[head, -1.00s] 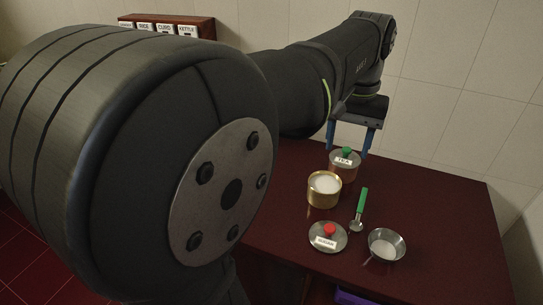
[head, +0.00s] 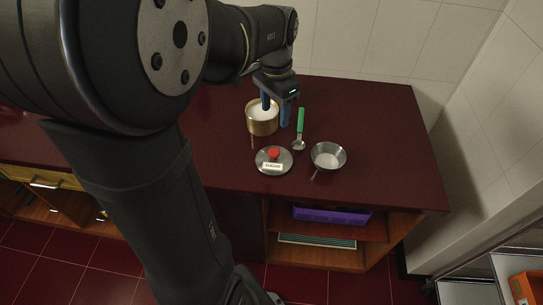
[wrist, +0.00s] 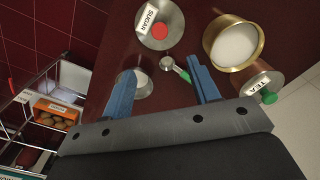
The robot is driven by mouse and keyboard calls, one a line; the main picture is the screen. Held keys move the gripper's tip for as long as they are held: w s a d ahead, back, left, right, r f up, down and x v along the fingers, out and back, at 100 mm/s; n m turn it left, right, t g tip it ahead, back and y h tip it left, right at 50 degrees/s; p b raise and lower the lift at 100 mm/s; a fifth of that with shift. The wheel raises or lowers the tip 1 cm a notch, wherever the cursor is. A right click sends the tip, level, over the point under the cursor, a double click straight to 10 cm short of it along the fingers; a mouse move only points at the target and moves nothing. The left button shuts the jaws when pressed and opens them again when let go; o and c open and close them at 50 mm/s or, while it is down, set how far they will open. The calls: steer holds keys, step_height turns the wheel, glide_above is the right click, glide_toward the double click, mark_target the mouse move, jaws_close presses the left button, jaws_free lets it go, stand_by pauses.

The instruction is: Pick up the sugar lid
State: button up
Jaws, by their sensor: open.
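The sugar lid (head: 264,157) is a flat silver disc with a red knob and a white SUGAR label. It lies on the dark red counter, in front of the brass pot of white sugar (head: 254,125). In the wrist view the lid (wrist: 172,15) is at the top, beyond the fingertips. My gripper (head: 276,116) has two blue fingers pointing down, apart and empty. It is above the counter, near the pot and behind the lid. In the wrist view my gripper (wrist: 160,68) has the spoon between its fingers in the picture, without visible contact.
A green-handled spoon (head: 301,121) lies right of the gripper. A metal bowl (head: 328,156) stands right of the lid. In the wrist view the TEA canister (wrist: 274,80) stands beside the brass pot (wrist: 210,42). The counter's right side is clear.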

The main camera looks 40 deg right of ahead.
mark_target(274, 151)
step_height(274, 151, down, 15)
steer(key=shift+r, duration=0.15)
stand_by(0.4)
jaws_close()
steer(key=shift+r, duration=0.1)
